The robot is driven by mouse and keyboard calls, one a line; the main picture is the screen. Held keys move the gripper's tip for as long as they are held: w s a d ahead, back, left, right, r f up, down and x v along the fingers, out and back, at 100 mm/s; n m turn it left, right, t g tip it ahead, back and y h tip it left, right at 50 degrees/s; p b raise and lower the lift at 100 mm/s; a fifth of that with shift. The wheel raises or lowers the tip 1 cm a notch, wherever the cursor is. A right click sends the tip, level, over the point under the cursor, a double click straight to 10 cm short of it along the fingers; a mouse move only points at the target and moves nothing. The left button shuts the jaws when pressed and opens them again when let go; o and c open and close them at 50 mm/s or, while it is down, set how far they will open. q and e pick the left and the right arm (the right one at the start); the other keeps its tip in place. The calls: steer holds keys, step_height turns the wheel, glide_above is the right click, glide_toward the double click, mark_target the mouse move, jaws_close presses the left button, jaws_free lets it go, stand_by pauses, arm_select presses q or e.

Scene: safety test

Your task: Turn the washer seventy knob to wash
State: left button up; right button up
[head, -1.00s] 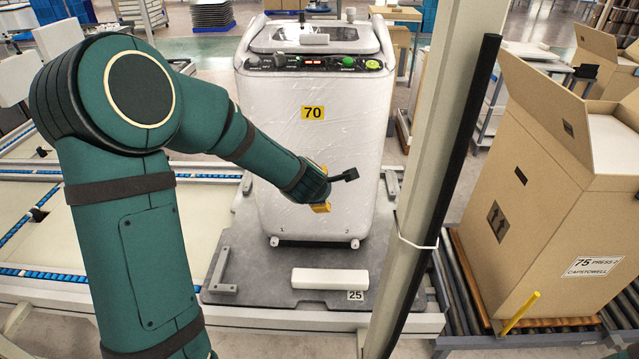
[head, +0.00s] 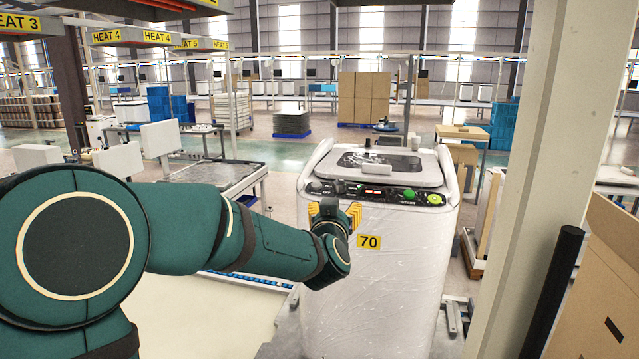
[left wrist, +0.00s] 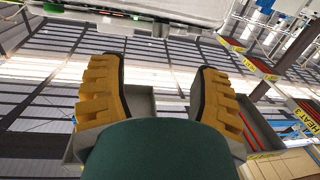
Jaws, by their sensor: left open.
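The washer (head: 385,270) is white, wrapped in clear film, and has a yellow label (head: 369,241) reading 70. Its dark control panel (head: 385,192) has a lit red display, dark knobs at the left end (head: 316,187) and a round green one (head: 435,199) at the right end. I cannot read which knob is marked wash. My left gripper (head: 336,212) is in front of the left part of the panel, its yellow fingers pointing up. In the left wrist view the gripper (left wrist: 160,85) is open and empty, with the panel edge (left wrist: 140,18) at the top. My right gripper is not in view.
A pale post (head: 535,180) with a black bar (head: 553,290) stands right of the washer. A cardboard box (head: 610,270) is at the far right. Workbenches (head: 215,175) and stacked boxes (head: 364,97) stand behind.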

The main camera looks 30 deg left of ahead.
mark_target(340, 185)
arm_select(q)
steer(key=x, duration=0.9)
steer(key=r+x, duration=0.1)
steer(key=x, duration=0.3)
steer(key=shift+w+a+p, duration=0.2)
steer(key=shift+w+p, duration=0.05)
steer(key=shift+p, duration=0.1)
steer(key=shift+c, duration=0.2)
jaws_close()
